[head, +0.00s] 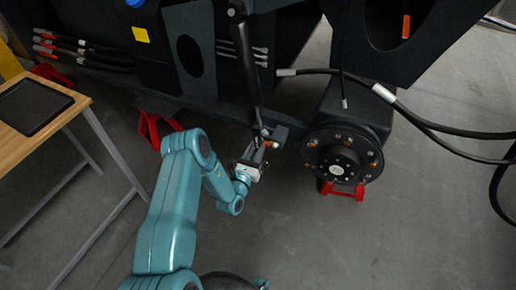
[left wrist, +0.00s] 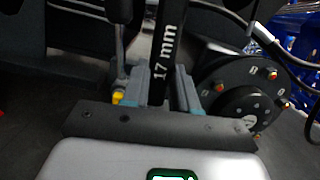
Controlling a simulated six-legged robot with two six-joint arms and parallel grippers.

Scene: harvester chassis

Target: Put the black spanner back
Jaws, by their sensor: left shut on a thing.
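The black spanner (left wrist: 168,45), marked "17 mm", stands upright in the left wrist view between the fingers of my left gripper (left wrist: 160,92). The gripper is shut on it. The ends of the spanner are outside that view or hidden. In the head view my left gripper (head: 258,150) is in front of the dark chassis, left of the wheel hub; the spanner is hard to tell from the dark parts behind it there. My right gripper is not in view.
A wooden table (head: 75,98) at the left bears a black tray (head: 33,92) that looks empty. The wheel hub (head: 338,158) sits right of my left gripper, above a red stand (head: 343,190). Black hoses (head: 440,128) hang at the right. The chassis (head: 190,100) fills the back. Open floor lies in front.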

